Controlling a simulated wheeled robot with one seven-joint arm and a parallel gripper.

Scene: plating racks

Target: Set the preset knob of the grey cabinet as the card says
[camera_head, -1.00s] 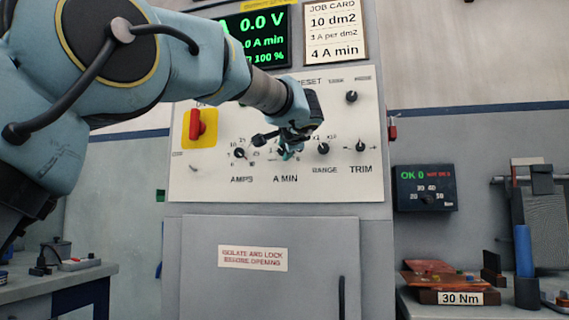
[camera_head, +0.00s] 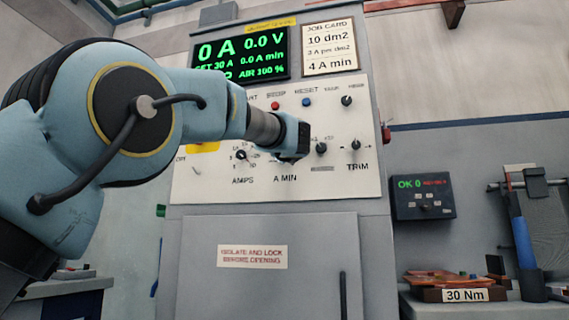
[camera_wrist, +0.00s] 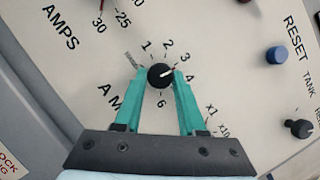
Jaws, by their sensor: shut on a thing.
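The grey cabinet (camera_head: 200,240) has a pale control panel (camera_head: 225,192). The job card (camera_head: 330,47) reads 10 dm2, 3 A per dm2, 4 A min. My gripper (camera_head: 288,160) is at the A MIN dial in the head view, hiding its knob. In the wrist view my gripper's teal fingers (camera_wrist: 160,80) are shut on the black A MIN knob (camera_wrist: 158,77), one on each side. Its white pointer points right and slightly up, roughly between 3 and 4. Marks 1, 2, 3, 4 and 6 are readable around it.
The display (camera_head: 242,56) shows 0 A, 0.0 V, SET 30 A, 0.0 A min. The AMPS knob (camera_head: 241,155) is left of my gripper; the range knob (camera_head: 321,149) and TRIM knob (camera_head: 356,145) are close on the right. The blue RESET button (camera_head: 306,102) is above.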

